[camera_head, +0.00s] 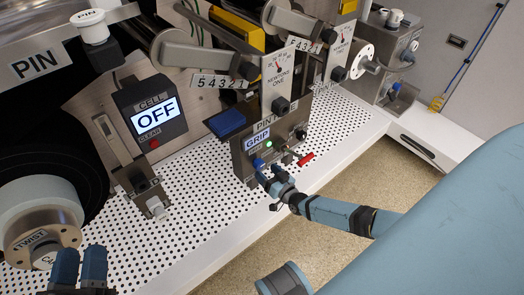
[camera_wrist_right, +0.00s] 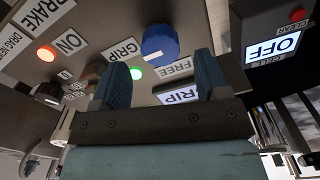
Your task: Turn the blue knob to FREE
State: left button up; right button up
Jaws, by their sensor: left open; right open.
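The blue knob (camera_wrist_right: 160,43) sits on the grey panel face in the right wrist view, between a FREE label (camera_wrist_right: 174,68) and a GRIP label (camera_wrist_right: 121,52). In the head view my right gripper (camera_head: 265,172) is close to the front of the panel (camera_head: 243,160), and partly hides the knob area. My left gripper (camera_head: 80,266) is open at the bottom left, far from the panel.
A screen on the panel reads GRIP (camera_head: 257,139), beside a lit green lamp (camera_head: 268,143). A red-tipped lever (camera_head: 306,159) sticks out right of my right gripper. The CELL box (camera_head: 152,117) shows OFF. A perforated white deck (camera_head: 210,200) lies around the panel.

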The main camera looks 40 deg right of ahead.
aim_at(261, 166)
jog(key=shift+w+a+b, duration=0.1)
jog(key=shift+w+b, duration=0.25)
jog(key=shift+w, duration=1.25)
pick_arm(q)
jog(key=shift+w+f, duration=0.1)
jog(key=shift+f, duration=0.65)
pick_arm(e)
jog(key=c, duration=0.9)
jog(key=shift+c, duration=0.2)
